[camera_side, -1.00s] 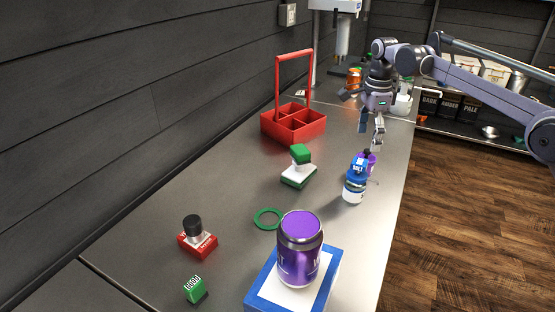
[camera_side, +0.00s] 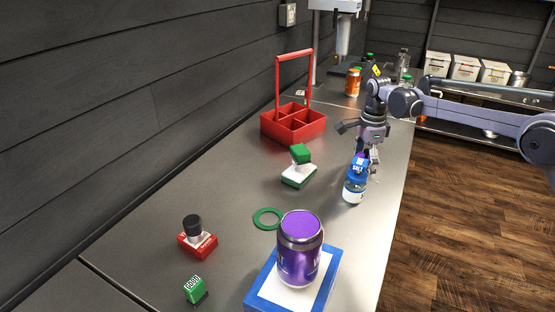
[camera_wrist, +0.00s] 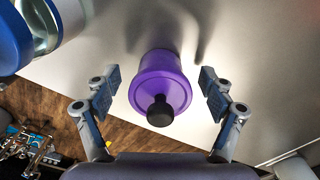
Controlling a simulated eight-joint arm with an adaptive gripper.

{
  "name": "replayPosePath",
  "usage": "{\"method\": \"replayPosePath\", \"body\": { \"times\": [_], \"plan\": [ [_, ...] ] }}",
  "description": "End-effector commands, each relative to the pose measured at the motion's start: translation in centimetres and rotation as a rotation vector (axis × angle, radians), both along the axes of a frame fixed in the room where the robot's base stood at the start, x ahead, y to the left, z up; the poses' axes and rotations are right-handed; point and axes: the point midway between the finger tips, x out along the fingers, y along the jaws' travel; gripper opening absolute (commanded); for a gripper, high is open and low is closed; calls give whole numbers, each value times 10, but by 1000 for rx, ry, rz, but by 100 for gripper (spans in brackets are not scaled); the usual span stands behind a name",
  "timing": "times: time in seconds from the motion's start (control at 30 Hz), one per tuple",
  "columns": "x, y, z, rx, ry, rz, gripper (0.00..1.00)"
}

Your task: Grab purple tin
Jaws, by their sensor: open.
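A purple tin (camera_wrist: 160,80) with a black knob on its lid stands on the steel counter. In the wrist view it sits between the two spread fingers of my gripper (camera_wrist: 160,88), with a gap on each side. My gripper is open and holds nothing. In the side view my gripper (camera_side: 362,148) is low over the counter behind the blue-capped salt jar (camera_side: 354,188), and the tin is mostly hidden there. A bigger purple can (camera_side: 300,262) with a silver rim stands on a blue and white block (camera_side: 262,298) at the front, away from my gripper.
The salt jar shows close beside the tin at the wrist view's upper left (camera_wrist: 50,22). A red caddy (camera_side: 293,122), a green-topped item (camera_side: 299,167), a green ring (camera_side: 268,218) and a red block (camera_side: 197,243) lie to the left. The counter's right edge is near.

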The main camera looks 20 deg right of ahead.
Motion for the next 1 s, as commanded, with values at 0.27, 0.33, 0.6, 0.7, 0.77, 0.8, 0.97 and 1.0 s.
{"method": "replayPosePath", "body": {
  "times": [0.27, 0.33, 0.6, 0.7, 0.77, 0.8, 0.97, 1.0],
  "plan": [
    [0, 0, 0, 0, 0, 0, 39],
    [0, 0, 0, 0, 0, 0, 19],
    [0, 0, 0, 0, 1, 0, 8],
    [0, 0, 0, 0, 1, 0, 8],
    [0, 0, 1, 0, 1, 0, 8],
    [0, 0, 2, 0, 1, 0, 8],
    [0, 0, 14, 0, 1, 0, 8],
    [0, 0, 19, 0, 1, 0, 8]
  ]
}}
